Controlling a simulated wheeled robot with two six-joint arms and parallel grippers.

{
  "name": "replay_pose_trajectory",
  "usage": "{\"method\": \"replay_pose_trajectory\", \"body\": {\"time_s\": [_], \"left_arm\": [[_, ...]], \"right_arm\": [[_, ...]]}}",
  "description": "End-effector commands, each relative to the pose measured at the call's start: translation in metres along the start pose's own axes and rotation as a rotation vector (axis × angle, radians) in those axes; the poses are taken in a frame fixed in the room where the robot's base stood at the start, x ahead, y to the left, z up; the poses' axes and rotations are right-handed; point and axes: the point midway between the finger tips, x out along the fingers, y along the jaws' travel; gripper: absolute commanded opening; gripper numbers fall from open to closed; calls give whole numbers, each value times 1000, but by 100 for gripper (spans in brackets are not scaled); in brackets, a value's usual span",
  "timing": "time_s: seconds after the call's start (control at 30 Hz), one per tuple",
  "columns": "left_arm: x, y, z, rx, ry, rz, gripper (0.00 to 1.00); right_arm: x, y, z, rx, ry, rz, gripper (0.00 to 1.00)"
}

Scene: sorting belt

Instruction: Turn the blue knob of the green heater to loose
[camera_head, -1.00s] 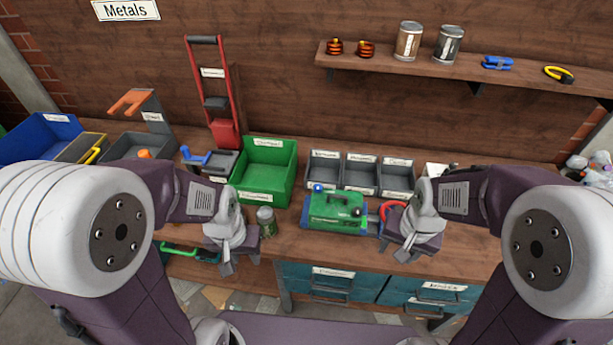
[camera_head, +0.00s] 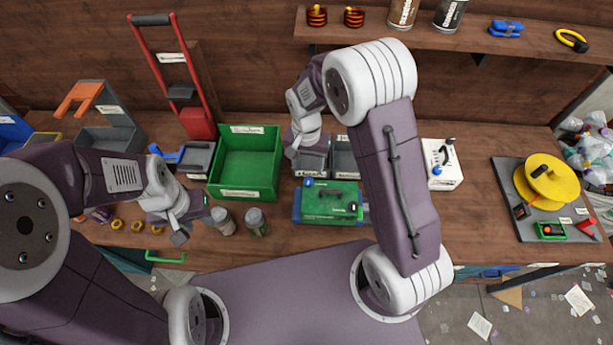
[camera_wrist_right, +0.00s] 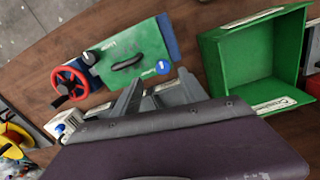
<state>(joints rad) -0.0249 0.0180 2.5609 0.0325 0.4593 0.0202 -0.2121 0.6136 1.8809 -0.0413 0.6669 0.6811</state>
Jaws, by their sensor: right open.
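The green heater (camera_head: 322,207) sits on a blue base on the bench, in front of the grey bins. Its blue knob (camera_head: 308,182) is at the back left corner of its top. In the right wrist view the heater (camera_wrist_right: 142,45), blue knob (camera_wrist_right: 162,67), a black knob (camera_wrist_right: 89,58) and a red wheel (camera_wrist_right: 69,82) beside it all show. My right gripper (camera_head: 303,150) is open and empty over the grey bins, behind the heater and apart from the knob. Its fingers (camera_wrist_right: 140,101) point toward the heater. My left gripper (camera_head: 188,222) looks open and empty, left of two cans.
A green bin (camera_head: 247,165) stands left of the heater. Two cans (camera_head: 257,222) stand front left of it. My right arm hides the bench right of the heater. A white box (camera_head: 441,165) and a yellow reel (camera_head: 552,182) stand farther right.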

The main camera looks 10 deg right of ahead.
Motion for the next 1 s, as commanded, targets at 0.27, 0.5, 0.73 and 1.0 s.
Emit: {"method": "replay_pose_trajectory", "body": {"time_s": [0.27, 0.5, 0.73, 1.0], "left_arm": [[-11, 0, -2, 0, 0, 0, 36], [-15, 0, -2, 0, 1, 0, 36], [-15, 0, -2, 0, 0, 0, 36], [-15, 0, -2, 0, 0, 0, 36]], "right_arm": [[52, 1, 1, 1, -5, 4, 50], [84, 1, 1, 0, -2, 1, 50], [88, 0, 0, 0, 1, 0, 50], [88, 0, 0, 0, 1, -1, 0]]}}
